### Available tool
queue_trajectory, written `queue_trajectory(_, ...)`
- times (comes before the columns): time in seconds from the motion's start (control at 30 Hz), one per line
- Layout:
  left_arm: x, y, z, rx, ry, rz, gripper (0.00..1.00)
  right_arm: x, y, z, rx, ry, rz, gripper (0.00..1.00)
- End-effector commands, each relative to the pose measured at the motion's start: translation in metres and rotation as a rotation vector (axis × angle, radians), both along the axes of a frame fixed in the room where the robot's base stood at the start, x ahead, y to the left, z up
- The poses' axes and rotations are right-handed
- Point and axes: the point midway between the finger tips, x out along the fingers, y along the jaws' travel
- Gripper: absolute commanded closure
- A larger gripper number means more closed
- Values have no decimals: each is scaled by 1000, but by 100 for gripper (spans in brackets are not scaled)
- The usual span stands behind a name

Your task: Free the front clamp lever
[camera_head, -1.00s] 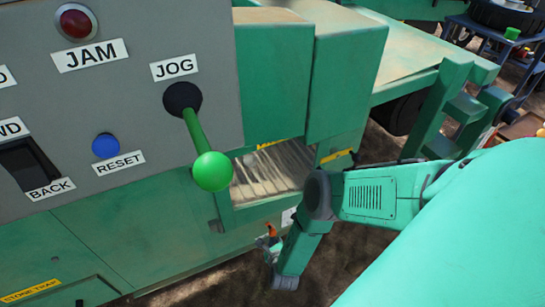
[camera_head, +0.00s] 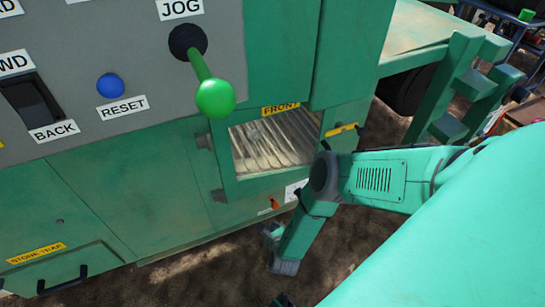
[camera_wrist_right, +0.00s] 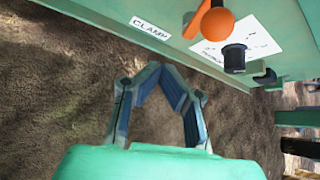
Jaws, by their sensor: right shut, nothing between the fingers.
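The orange-knobbed clamp lever (camera_wrist_right: 217,24) is at the top of the right wrist view, next to a CLAMP label (camera_wrist_right: 150,28) on the green machine edge. In the head view its small orange part (camera_head: 275,204) shows below the FRONT window (camera_head: 270,145). My right gripper (camera_wrist_right: 157,70) has its fingertips together with nothing between them. It is apart from the lever, below and left of it in the wrist view. In the head view my right gripper (camera_head: 270,233) is mostly hidden behind my arm. My left gripper is not in view.
A black knob (camera_wrist_right: 235,59) sits beside the orange one. A yellow handle (camera_head: 341,129) is right of the window. Bare ground (camera_wrist_right: 50,100) lies below the machine.

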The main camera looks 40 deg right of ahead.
Motion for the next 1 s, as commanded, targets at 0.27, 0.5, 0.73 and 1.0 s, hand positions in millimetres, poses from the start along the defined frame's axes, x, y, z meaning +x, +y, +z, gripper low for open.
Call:
queue_trajectory(0.27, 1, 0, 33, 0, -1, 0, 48, -45, -11, 29, 1, 3, -1, 100)
queue_trajectory(0.5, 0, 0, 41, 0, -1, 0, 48, -66, -16, 37, 0, 2, -1, 100)
queue_trajectory(0.73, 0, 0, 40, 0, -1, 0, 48, -68, -16, 37, 1, 1, -1, 100)
queue_trajectory(1.0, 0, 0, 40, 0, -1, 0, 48, -67, -16, 37, 1, 1, -1, 100)
